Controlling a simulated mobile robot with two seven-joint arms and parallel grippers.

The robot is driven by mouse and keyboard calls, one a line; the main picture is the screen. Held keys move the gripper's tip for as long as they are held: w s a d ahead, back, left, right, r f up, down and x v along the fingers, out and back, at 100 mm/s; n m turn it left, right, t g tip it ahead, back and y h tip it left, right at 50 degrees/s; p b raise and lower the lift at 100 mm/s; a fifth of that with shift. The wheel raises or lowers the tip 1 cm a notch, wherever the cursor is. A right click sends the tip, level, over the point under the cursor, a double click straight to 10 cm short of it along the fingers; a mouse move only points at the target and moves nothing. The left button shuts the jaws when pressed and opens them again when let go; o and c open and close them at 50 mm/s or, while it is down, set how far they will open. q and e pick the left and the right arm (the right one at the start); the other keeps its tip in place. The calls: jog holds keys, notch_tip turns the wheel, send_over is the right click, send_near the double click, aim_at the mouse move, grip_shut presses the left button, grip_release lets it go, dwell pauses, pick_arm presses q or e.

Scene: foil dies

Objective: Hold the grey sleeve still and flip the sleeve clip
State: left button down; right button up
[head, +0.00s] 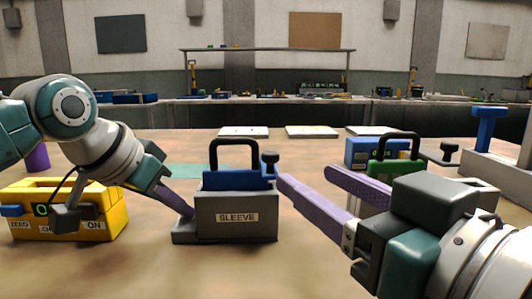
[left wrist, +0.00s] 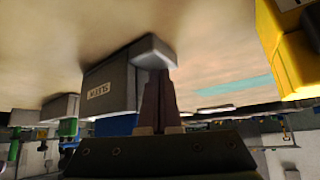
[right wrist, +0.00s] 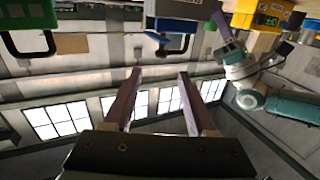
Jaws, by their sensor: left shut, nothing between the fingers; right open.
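The grey sleeve (head: 237,222), labelled SLEEVE, stands upright on the table with a low foot (head: 184,238) at its left. A blue block (head: 238,180) with a black handle (head: 233,143) sits in it. A dark knobbed lever, apparently the clip (head: 270,160), stands up at its right top edge. My left gripper (head: 187,211) is shut and empty, its tips down at the foot; the left wrist view shows them against the foot (left wrist: 150,50), though exact contact is unclear. My right gripper (head: 304,176) is open and empty, right of the clip; the right wrist view shows its spread fingers (right wrist: 160,74).
A yellow box (head: 100,225) with switches stands at left, behind my left wrist. White plates (head: 311,132) lie at the back.

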aim_at(275, 157)
jog(key=x, duration=1)
jog(key=shift+w+a, duration=0.2)
jog(key=shift+w, duration=0.15)
grip_shut()
dwell(0.9)
